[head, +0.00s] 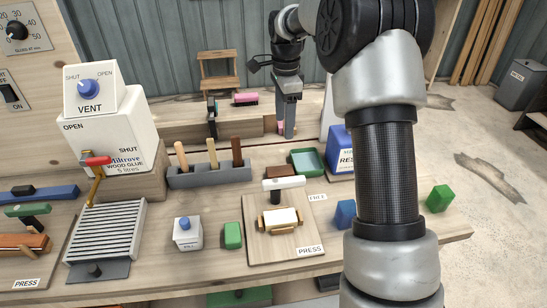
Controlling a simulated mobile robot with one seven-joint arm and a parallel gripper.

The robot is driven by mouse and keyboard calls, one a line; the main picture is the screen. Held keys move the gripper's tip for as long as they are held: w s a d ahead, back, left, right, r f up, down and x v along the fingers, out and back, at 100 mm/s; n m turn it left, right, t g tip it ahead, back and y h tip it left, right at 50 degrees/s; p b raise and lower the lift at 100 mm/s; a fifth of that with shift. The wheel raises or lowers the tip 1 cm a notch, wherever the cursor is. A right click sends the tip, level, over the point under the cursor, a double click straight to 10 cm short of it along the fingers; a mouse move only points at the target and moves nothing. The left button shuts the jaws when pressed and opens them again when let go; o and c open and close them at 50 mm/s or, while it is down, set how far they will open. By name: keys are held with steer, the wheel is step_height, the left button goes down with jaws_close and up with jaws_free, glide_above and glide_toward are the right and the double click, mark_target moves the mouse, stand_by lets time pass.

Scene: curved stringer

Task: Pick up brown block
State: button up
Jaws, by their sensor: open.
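A small brown block (280,171) lies on the wooden bench, left of a green tray (307,162) and behind a white-topped press lever (284,183). The lever covers part of its front. My gripper (287,134) points down at the back of the bench, behind the brown block in the picture and a little right of it. It is open, seen nearly edge-on, with nothing visible between its fingers. It is apart from the block in the picture; its exact height and distance are hard to tell.
A grey rack (210,175) of upright wooden handles stands left of the block. A blue box (340,150) stands right, partly behind my arm. A green block (232,235), a blue block (345,213) and another green block (440,198) stand nearer the front. A pink-topped item (246,99) lies behind.

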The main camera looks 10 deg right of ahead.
steer(key=m, duration=0.1)
glide_above(280, 170)
steer(key=f, duration=1.4)
steer(key=shift+s+d, duration=0.15)
steer(key=shift+d, duration=0.2)
steer(key=shift+a+f, duration=0.15)
steer(key=shift+f, duration=1.35)
steer(key=shift+a+f, duration=0.15)
steer(key=shift+f, duration=1.3)
steer(key=c, duration=1.2)
steer(key=shift+o, duration=0.2)
steer(key=shift+r, duration=0.1)
